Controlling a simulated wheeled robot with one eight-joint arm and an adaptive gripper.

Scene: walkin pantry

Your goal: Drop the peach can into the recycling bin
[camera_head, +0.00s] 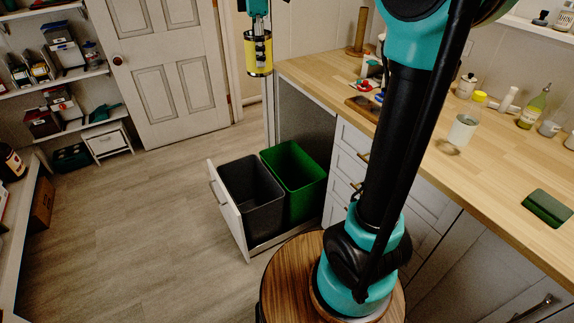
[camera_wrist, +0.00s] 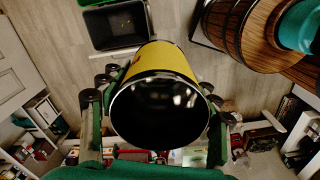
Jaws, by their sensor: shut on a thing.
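My gripper (camera_head: 260,52) is shut on the peach can (camera_head: 249,50), a yellow-labelled can with metal rims, held in the air at the top of the head view. In the wrist view the can (camera_wrist: 165,54) lies between the fingers, its dark, shiny end facing the camera. A pull-out drawer (camera_head: 228,212) stands open below, with a dark grey bin (camera_head: 252,204) and a green bin (camera_head: 318,184) side by side. The wrist view shows the dark bin (camera_wrist: 117,44) beyond the can. No label tells which bin is for recycling.
A wooden counter (camera_head: 420,135) with bottles, jars and a cup runs along the right. A door (camera_head: 165,80) and shelves (camera_head: 75,75) stand at the back left. The floor (camera_head: 130,220) left of the drawer is clear.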

